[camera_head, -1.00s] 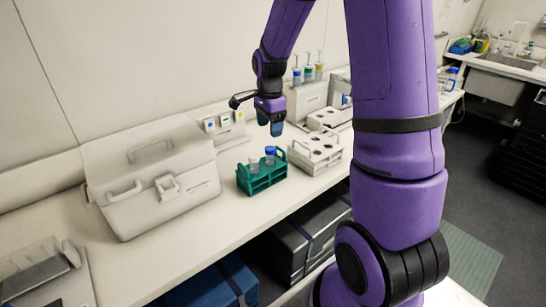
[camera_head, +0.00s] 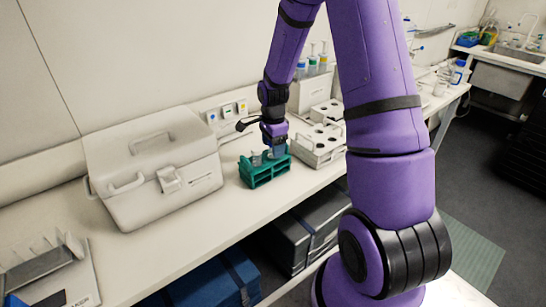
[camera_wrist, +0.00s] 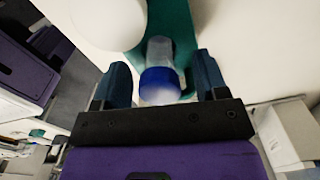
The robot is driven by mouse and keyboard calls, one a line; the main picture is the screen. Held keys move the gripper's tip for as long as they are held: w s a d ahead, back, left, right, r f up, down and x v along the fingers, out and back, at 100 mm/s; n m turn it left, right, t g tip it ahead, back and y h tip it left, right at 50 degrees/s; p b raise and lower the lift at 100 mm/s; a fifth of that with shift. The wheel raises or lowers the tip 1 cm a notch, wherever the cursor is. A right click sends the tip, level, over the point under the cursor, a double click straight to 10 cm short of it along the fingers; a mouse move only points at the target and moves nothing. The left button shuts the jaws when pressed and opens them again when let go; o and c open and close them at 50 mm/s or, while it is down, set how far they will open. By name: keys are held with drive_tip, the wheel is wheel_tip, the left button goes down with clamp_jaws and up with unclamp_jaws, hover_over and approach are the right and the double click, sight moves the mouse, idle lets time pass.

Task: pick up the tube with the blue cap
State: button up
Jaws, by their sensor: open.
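The tube with the blue cap (camera_wrist: 160,84) shows in the wrist view between the two fingers of my gripper (camera_wrist: 163,80), with a gap on each side. Its clear body extends away from the cap over the green rack. In the head view my gripper (camera_head: 276,148) is down at the green rack (camera_head: 264,174), and its fingers hide the blue cap. My gripper is open and holds nothing. The green rack also shows in the wrist view (camera_wrist: 178,22). A second tube (camera_head: 256,158) stands in the rack to the left of my gripper.
A large pale case (camera_head: 155,175) stands left of the rack. The bench front (camera_head: 225,225) is clear. A white rounded shape (camera_wrist: 108,22) is near my left finger in the wrist view.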

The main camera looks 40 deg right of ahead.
drive_tip(key=shift+f, duration=0.75)
drive_tip(key=shift+c, duration=0.4)
drive_tip(key=c, duration=0.9)
drive_tip(key=shift+r, duration=0.1)
drive_tip(key=shift+c, duration=0.2)
